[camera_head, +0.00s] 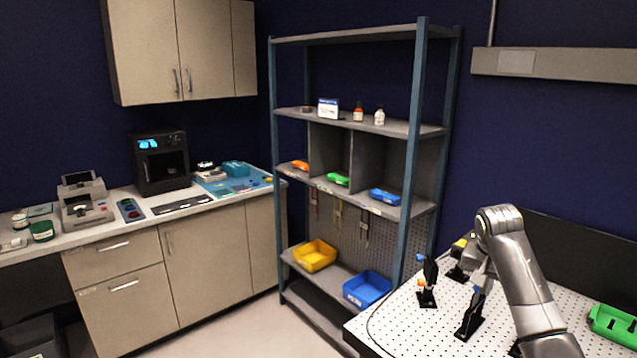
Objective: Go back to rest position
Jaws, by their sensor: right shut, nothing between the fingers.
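My right arm rises from the lower right over the white perforated table (395,325) and bends at a silver joint. My right gripper (473,272) is small and partly hidden by the arm. It is shut with nothing in it, above the table near black posts with blue parts. I cannot tell whether it touches the post below it. My left gripper is not in view.
A black stand with an orange part (427,283) is on the table left of my gripper. A green tray (612,325) lies at the right edge. A metal shelf (412,150) with a blue bin (367,288) and a yellow bin (314,256) stands behind. Floor shows in front of the cabinets.

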